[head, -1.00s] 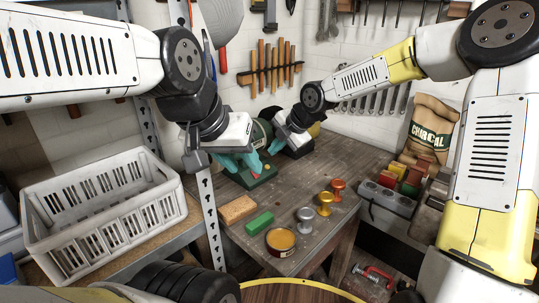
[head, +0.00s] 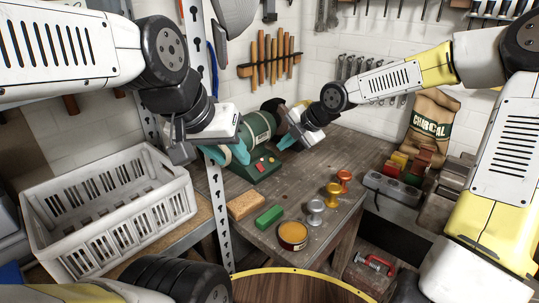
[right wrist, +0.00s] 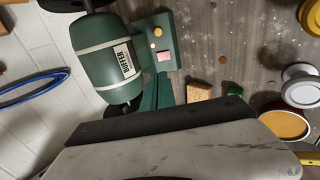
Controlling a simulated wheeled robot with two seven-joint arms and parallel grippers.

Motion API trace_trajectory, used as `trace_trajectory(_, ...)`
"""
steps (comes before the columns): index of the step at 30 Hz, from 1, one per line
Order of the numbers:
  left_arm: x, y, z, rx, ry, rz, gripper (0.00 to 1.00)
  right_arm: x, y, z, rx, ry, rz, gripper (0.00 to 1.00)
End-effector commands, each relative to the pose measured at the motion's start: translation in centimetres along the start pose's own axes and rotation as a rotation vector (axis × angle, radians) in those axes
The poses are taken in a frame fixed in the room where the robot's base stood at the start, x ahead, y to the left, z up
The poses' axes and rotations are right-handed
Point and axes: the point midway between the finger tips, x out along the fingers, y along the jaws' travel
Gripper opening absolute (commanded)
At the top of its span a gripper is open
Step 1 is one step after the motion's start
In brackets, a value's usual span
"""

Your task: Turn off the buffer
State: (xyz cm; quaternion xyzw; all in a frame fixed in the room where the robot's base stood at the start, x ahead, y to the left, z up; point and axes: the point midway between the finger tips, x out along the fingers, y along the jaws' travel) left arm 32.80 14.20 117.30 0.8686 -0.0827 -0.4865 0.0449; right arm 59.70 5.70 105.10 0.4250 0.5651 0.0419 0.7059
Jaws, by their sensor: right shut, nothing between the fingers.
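The green buffer (head: 258,127) stands at the back left of the workbench. Its base carries a red-pink switch (head: 260,167) and small round buttons. The right wrist view shows the labelled motor housing (right wrist: 118,62) and the switch (right wrist: 163,55) from above, uncovered.
A sponge (head: 246,205), green block (head: 269,217), round tin (head: 292,236) and several metal knobs (head: 333,190) occupy the bench front. A white crate (head: 110,215) stands left, beside a perforated metal post (head: 217,215). A power strip (head: 392,190) is at the right.

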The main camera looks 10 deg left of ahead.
Motion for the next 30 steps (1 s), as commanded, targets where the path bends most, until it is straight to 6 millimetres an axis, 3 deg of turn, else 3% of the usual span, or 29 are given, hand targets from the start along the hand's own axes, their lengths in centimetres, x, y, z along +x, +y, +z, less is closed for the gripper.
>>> trace_trajectory(5, 0.0, 0.0, 0.0, 0.000, 0.000, 0.000, 0.36, 1.8, 0.1, -0.1, -0.001, 0.003, 0.000, 0.00)
trace_trajectory(21, 0.0, 0.0, 0.0, 0.000, 0.000, 0.000, 0.36, 11.7, 0.0, -0.2, -0.002, 0.003, -0.001, 0.00)
trace_trajectory(30, 0.0, 0.0, 0.0, 0.000, 0.000, 0.000, 0.36, 13.8, 0.0, 0.0, -0.001, 0.000, 0.000, 0.00)
